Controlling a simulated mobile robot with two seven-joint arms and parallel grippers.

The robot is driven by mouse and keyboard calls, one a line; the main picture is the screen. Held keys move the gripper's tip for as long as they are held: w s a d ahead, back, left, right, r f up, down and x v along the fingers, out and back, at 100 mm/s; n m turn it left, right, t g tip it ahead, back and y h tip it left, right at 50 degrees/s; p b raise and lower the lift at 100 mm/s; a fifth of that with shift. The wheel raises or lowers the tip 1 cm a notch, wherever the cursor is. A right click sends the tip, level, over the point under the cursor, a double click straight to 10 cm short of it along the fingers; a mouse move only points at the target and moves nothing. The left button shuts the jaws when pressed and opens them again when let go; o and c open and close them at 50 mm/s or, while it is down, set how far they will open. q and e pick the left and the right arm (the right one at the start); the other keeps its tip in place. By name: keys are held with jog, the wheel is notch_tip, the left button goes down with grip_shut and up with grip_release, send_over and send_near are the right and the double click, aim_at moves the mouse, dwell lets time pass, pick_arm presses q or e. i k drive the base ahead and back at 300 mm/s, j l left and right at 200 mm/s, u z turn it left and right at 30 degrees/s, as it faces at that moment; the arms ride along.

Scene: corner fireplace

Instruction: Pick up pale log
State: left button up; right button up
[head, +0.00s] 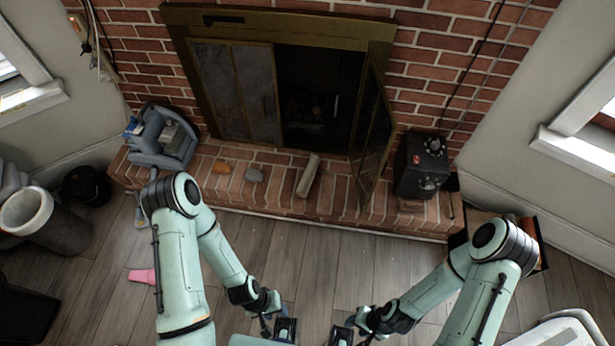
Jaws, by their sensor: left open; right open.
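The pale log (308,176) lies on the brick hearth (240,191), in front of the fireplace opening and left of the open door panel. It is tilted in the picture, its upper end leaning to the right. My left gripper (284,331) is at the bottom middle of the head view, open and empty, well short of the hearth. My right gripper (342,336) is close beside it on the right, also open and empty. The fingertips are small and partly cut by the lower edge.
The fireplace's right door (372,125) stands open over the hearth. A black box with knobs (422,165) sits right of it. A grey-blue caddy (160,138) stands far left.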

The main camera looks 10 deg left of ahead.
aim_at(305, 183)
jog(key=i+j+u, duration=0.25)
jog(key=i+j, duration=0.35)
jog(key=i+j+u, duration=0.2)
jog(key=i+j, duration=0.35)
jog(key=i, duration=0.1)
